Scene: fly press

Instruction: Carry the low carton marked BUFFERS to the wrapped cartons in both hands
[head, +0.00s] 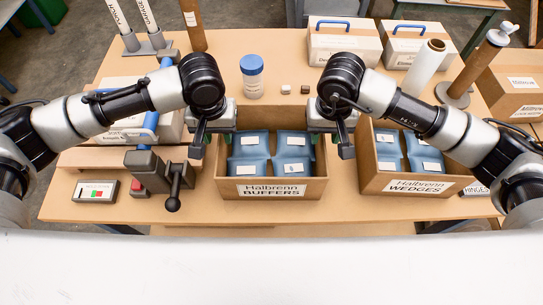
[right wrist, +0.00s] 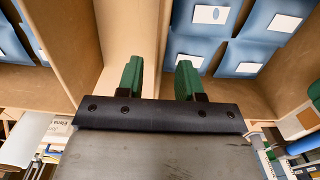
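The low carton marked BUFFERS (head: 220,187) sits on the table in the middle of the head view, open-topped, with blue packs (head: 248,147) inside. My left gripper (head: 213,138) is at its left wall with the fingers apart. My right gripper (head: 329,138) is at its right wall; the right wrist view shows its green fingers (right wrist: 160,80) open, one on each side of a carton wall (right wrist: 163,55). Pale cartons with blue handles (head: 338,50) stand at the back right; I cannot tell surely whether these are the wrapped ones.
The carton marked WEDGES (head: 418,185) stands close on the right. A blue-lidded jar (head: 252,82) stands behind, and a white roll (head: 425,68) at the back right.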

